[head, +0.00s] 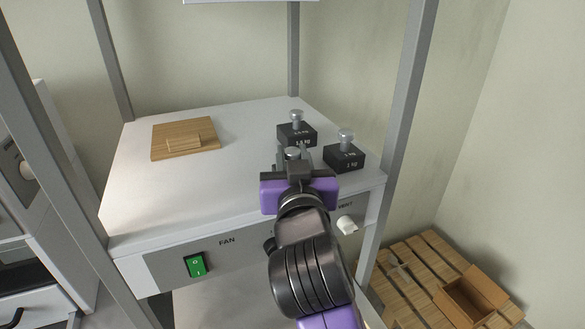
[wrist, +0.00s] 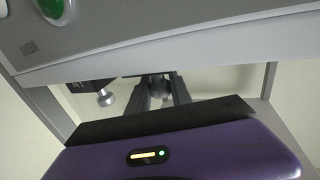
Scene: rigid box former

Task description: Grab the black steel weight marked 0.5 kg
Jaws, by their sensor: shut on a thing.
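My gripper (head: 293,159) is over the right part of the white shelf top, shut on the silver knob of a weight (head: 292,152). The weight's body and marking are hidden behind my gripper, so I cannot read 0.5 kg on it. In the wrist view my two dark fingers (wrist: 160,90) stand on either side of a grey knob. I cannot tell whether the weight touches the shelf. Just behind is a black weight (head: 297,135) with a silver knob, its marking hard to read. To the right is a black weight marked 2 kg (head: 344,158).
A wooden board with a small block handle (head: 185,139) lies on the left of the shelf top (head: 140,190). Grey posts (head: 407,100) stand at the shelf's corners. The front panel carries a green switch (head: 195,266) and a white knob (head: 347,225). The shelf's middle is clear.

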